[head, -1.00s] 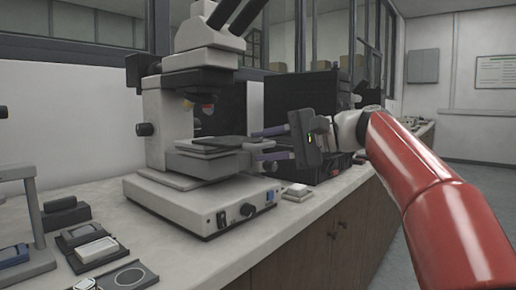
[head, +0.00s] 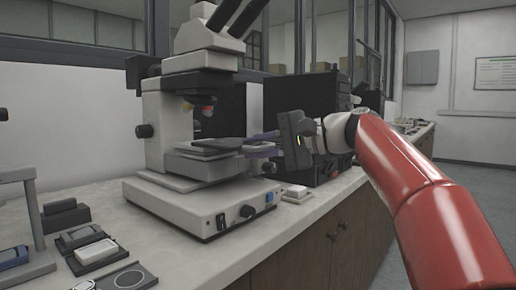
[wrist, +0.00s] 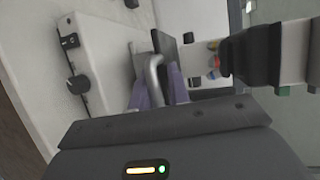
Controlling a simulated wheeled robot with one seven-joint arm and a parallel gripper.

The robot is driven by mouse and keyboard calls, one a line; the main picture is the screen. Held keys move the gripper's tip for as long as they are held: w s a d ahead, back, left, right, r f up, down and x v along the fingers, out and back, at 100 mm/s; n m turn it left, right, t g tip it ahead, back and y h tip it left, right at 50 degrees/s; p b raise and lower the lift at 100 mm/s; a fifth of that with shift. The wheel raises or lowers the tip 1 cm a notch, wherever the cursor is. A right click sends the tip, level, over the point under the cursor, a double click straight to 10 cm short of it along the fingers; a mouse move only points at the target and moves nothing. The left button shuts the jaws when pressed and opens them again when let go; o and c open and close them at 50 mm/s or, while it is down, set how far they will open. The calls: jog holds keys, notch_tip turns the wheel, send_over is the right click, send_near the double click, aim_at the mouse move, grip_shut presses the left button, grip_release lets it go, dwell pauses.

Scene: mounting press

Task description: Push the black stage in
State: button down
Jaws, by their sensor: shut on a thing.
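The black stage (head: 222,144) is a thin dark plate on the white microscope, below its objectives. It also shows in the wrist view as a dark edge-on plate (wrist: 167,58). A curved grey handle (wrist: 154,66) sits at the stage's near side. My gripper (head: 256,144) comes from the right with its purple fingers at the stage's right side. In the wrist view the fingers (wrist: 158,88) lie on either side of the handle, and my gripper is shut on it. The exact contact is partly hidden by the fingers.
The microscope's white base (head: 205,205) with knobs stands below the stage. Its objectives (head: 205,106) hang above the stage. A small white box (head: 295,192) lies on the counter at the right. Trays and a grey stand (head: 35,215) are at the left. A black case (head: 300,100) is behind.

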jog(key=a, duration=0.1)
jog(key=w+a+p, duration=0.2)
jog(key=shift+w+f, duration=0.2)
jog(key=shift+f, duration=0.05)
jog(key=shift+w+a+f, duration=0.15)
jog(key=shift+f, duration=0.1)
jog(key=c, duration=1.5)
grip_release()
jog(key=shift+r, duration=0.25)
jog(key=v, duration=0.7)
jog(key=shift+d, duration=0.4)
